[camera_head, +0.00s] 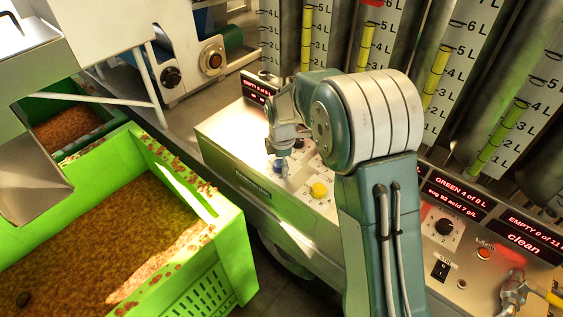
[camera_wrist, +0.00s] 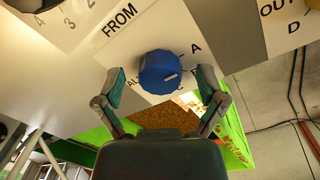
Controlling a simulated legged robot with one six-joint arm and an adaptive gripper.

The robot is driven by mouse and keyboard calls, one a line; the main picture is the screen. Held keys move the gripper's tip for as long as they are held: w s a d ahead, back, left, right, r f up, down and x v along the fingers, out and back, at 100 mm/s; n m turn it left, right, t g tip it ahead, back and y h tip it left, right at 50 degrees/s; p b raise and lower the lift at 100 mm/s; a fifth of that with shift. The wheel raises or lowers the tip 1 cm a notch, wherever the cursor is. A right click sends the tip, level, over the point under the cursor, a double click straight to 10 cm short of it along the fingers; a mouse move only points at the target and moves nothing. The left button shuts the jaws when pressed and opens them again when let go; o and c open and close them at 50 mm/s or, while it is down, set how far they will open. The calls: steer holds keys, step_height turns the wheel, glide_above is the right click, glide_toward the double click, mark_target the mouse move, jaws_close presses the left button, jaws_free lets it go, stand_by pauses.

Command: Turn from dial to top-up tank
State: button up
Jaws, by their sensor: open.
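The blue dial (camera_wrist: 159,73) sits on the panel under the word FROM, with the letter A to its right and other lettering partly hidden at its left. It also shows small in the head view (camera_head: 280,165). My gripper (camera_wrist: 161,88) is open, one finger on each side of the dial, with visible gaps in the wrist view. In the head view my arm hides much of the panel. A yellow dial (camera_head: 319,190) stands to the right of the blue one. No label reading top-up tank is legible.
A green crate (camera_head: 235,240) of yellow-brown fruit stands left of the control cabinet (camera_head: 225,140). Several tall graduated tubes (camera_head: 366,45) rise behind the panel. Red displays (camera_head: 457,190) and a black knob (camera_head: 444,227) are at the right.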

steer(key=shift+a, duration=0.6)
steer(key=c, duration=0.4)
steer(key=shift+d, duration=0.3)
steer(key=c, duration=0.8)
steer(key=shift+o, duration=0.2)
steer(key=shift+d, duration=0.15)
